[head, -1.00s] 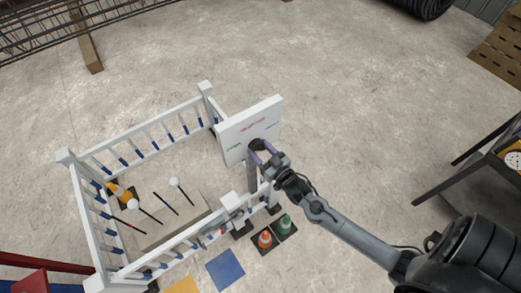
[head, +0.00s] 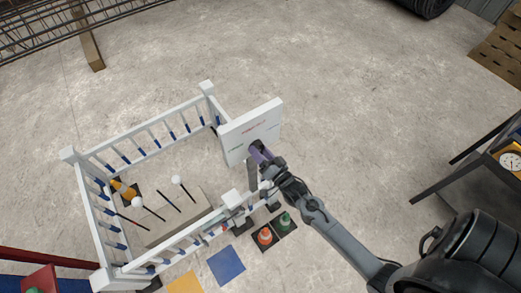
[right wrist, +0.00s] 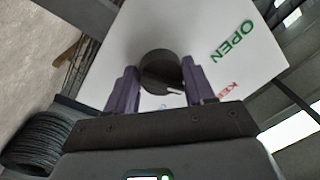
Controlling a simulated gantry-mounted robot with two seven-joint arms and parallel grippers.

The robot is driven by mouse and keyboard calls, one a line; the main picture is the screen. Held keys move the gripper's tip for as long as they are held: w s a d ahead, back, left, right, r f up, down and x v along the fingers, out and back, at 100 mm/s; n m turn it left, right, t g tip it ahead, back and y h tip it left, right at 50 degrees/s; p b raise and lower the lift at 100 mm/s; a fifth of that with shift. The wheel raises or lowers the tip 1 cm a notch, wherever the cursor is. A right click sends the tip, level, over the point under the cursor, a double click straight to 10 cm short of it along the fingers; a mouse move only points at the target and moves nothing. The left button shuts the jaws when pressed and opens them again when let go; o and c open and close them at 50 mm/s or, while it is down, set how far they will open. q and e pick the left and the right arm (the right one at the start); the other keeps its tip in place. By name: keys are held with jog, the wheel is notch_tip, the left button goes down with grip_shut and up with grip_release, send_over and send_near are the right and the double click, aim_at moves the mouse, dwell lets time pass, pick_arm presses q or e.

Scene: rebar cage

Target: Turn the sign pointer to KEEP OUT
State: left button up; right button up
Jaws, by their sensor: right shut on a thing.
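In the right wrist view the board (right wrist: 205,25) shows green "OPEN" and part of a red word beginning "KEE". A dark round pointer knob (right wrist: 158,64) sits on its face; which word it points to cannot be told. My right gripper (head: 261,153) is at the board's face. Its purple fingers, also in the right wrist view (right wrist: 160,88), are shut on the knob, one on each side. My left gripper is not in view.
White railing (head: 150,130) encloses a slab with dark rods, some white-capped. Open floor (head: 350,90) spreads right of the sign.

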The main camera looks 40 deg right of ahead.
jog(key=shift+r+m+p, duration=0.1)
jog(key=shift+m+p, duration=0.3)
jog(key=shift+m, duration=0.9)
jog(key=o, duration=1)
jog(key=shift+o, duration=0.2)
jog(key=s+a, duration=0.1)
jog(key=s, duration=0.9)
jog(key=shift+s+f+b, duration=0.35)
jog(key=shift+b, duration=0.05)
jog(key=shift+s+f, duration=0.1)
